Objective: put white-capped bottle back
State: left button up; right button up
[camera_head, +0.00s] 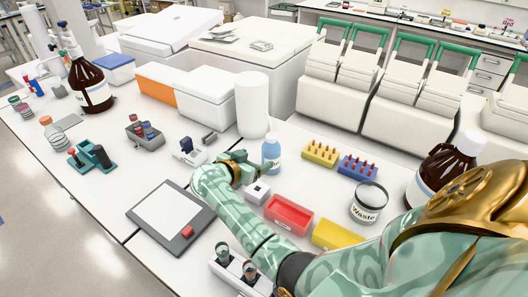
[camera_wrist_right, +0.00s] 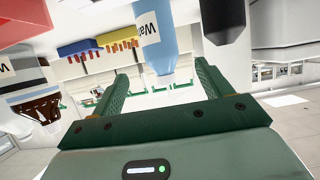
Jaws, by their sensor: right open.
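A blue bottle (camera_head: 271,153) with a pale cap and a water label stands upright on the bench in the head view. My right gripper (camera_head: 254,166) is just left of it, open. In the right wrist view, which is upside down, the blue bottle (camera_wrist_right: 155,35) shows beyond and between the two green fingers, with nothing clamped. A brown bottle (camera_head: 440,165) with a white cap stands at the right, partly hidden by my arm; it also shows in the wrist view (camera_wrist_right: 35,92). My left gripper is not in view.
Yellow (camera_head: 320,153) and blue (camera_head: 358,166) tube racks stand right of the blue bottle. A waste jar (camera_head: 369,202), red tray (camera_head: 289,215) and yellow tray (camera_head: 335,236) are nearby. A white cylinder (camera_head: 252,105) stands behind. A small white block (camera_head: 258,192) lies near the gripper.

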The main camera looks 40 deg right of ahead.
jog(key=v, duration=0.3)
jog(key=shift+a+r, duration=0.1)
jog(key=shift+a, duration=0.05)
